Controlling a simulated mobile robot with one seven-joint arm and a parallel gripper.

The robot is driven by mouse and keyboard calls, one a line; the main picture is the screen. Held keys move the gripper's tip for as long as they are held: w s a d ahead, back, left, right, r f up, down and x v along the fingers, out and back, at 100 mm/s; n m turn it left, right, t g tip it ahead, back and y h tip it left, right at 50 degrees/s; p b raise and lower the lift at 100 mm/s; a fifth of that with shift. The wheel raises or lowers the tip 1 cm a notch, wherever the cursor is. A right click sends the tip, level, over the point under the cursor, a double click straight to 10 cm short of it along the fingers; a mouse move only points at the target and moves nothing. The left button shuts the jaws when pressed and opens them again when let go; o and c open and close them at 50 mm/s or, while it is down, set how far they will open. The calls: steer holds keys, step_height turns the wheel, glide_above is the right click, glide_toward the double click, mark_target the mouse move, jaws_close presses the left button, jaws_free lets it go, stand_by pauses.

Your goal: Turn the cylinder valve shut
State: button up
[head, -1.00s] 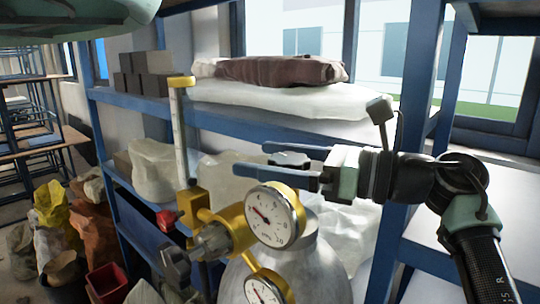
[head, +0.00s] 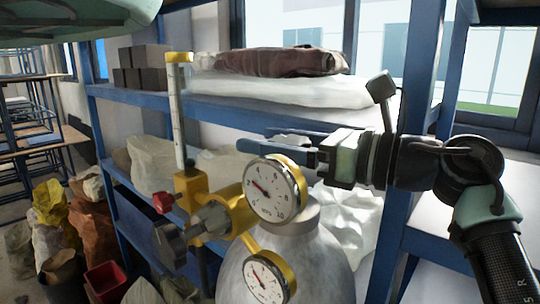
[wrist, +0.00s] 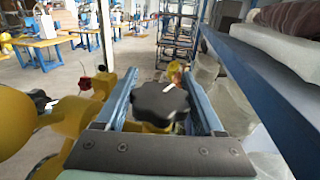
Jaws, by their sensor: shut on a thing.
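The grey gas cylinder (head: 310,265) stands upright low in the head view, with a brass regulator (head: 240,215) and two white dial gauges (head: 275,188) on it. My gripper (head: 254,138) reaches in from the right above the upper gauge, its blue fingers pointing left. In the wrist view the black lobed valve knob (wrist: 160,102) with a white mark sits between both fingers of my gripper (wrist: 165,82). The gripper is shut on this knob. In the head view the gauge and fingers largely hide the knob.
A clear flow tube (head: 178,110) rises left of the regulator, with a red knob (head: 163,202) beside it. Blue shelving (head: 150,100) holding pale sacks stands close behind the cylinder. Filled bags (head: 85,220) and a red bin (head: 105,280) are at the lower left.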

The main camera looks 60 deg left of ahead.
steer(key=m+t+b, duration=0.1)
steer(key=t+b, duration=0.1)
steer(key=f+m+t+y+b, duration=0.1)
steer(key=b, duration=0.1)
steer(key=shift+w+m+t+y, duration=0.2)
steer(key=shift+m+t+y, duration=0.1)
steer(key=shift+t, duration=0.1)
steer(key=m+t+b, duration=0.1)
steer(key=t+b, duration=0.1)
steer(key=t, duration=0.1)
steer(key=m+t+b, duration=0.1)
steer(key=shift+w+a+r+m+y+b, duration=0.1)
steer(key=shift+w+r+m+y+b, duration=0.1)
steer(key=shift+w+m+y+b, duration=0.15)
steer(key=t+b, duration=0.1)
steer(key=m+t+b, duration=0.1)
steer(key=b, duration=0.1)
steer(key=shift+w+m+t, duration=0.2)
steer(key=shift+m+t, duration=0.05)
steer(key=shift+t, duration=0.15)
steer(key=shift+w+r+m+t+b, duration=0.1)
steer(key=shift+r+m+t+b, duration=0.15)
steer(key=shift+m+t+b, duration=0.4)
steer(key=shift+n, duration=0.25)
steer(key=o, duration=1.4)
steer(key=shift+c, duration=0.2)
step_height(320, 180, up, 10)
steer(key=shift+r, duration=0.1)
